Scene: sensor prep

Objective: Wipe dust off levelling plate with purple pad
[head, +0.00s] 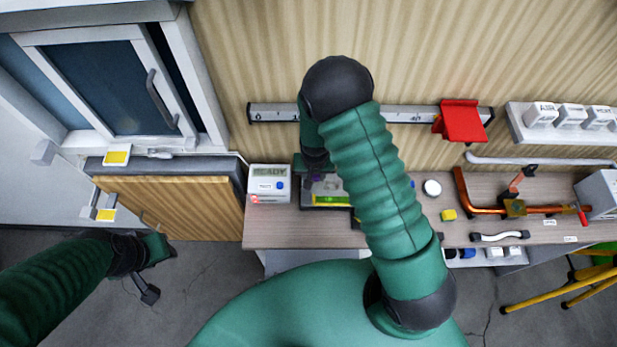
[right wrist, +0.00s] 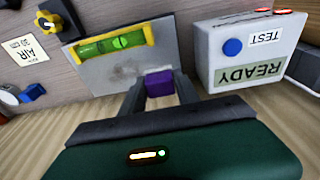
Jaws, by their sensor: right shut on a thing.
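The levelling plate (right wrist: 108,77) is a grey square plate on the bench, seen in the right wrist view. A yellow spirit level with a green vial (right wrist: 112,43) lies along its far edge. Faint patches show on the plate, but I cannot tell dust clearly. My right gripper (right wrist: 160,90) is shut on the purple pad (right wrist: 159,83), which is at the plate's near edge; I cannot tell whether they touch. In the head view my arm hides much of the plate. My left gripper (head: 149,292) hangs empty over the floor at left, away from the bench.
A white READY box (right wrist: 245,48) stands close beside the plate; it also shows in the head view (head: 269,183). A yellow knob (right wrist: 47,21) is on the other side. Copper pipework (head: 490,208) is at the bench's right. A red clip (head: 460,121) hangs on the wall rail.

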